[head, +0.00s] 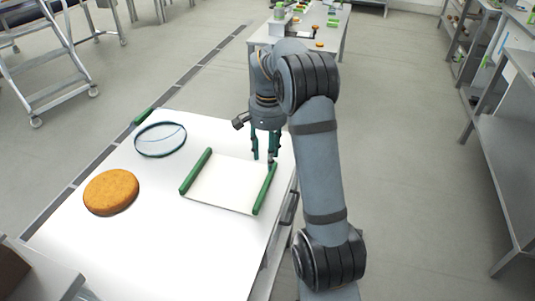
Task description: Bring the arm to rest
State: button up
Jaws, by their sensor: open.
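My gripper (264,157) is open and points down over the back right of the white table (160,240). Its fingertips are close to the upper end of the right green bar of a pale tray (222,186); I cannot tell whether they touch it. Nothing shows between the fingers. My arm rises on the right side of the table and bends over towards it.
A round orange-brown cake-like disc (111,192) lies on the table's left. A dark-rimmed round item (160,139) lies behind it. A wheeled step ladder (47,65) stands back left, metal shelving (505,140) on the right.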

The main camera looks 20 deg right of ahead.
aim_at(267, 185)
jog(key=shift+f, duration=0.15)
notch_tip(267, 185, down, 12)
jog(key=shift+r, duration=0.1)
jog(key=shift+r+p, duration=1.25)
jog(key=shift+r, duration=0.55)
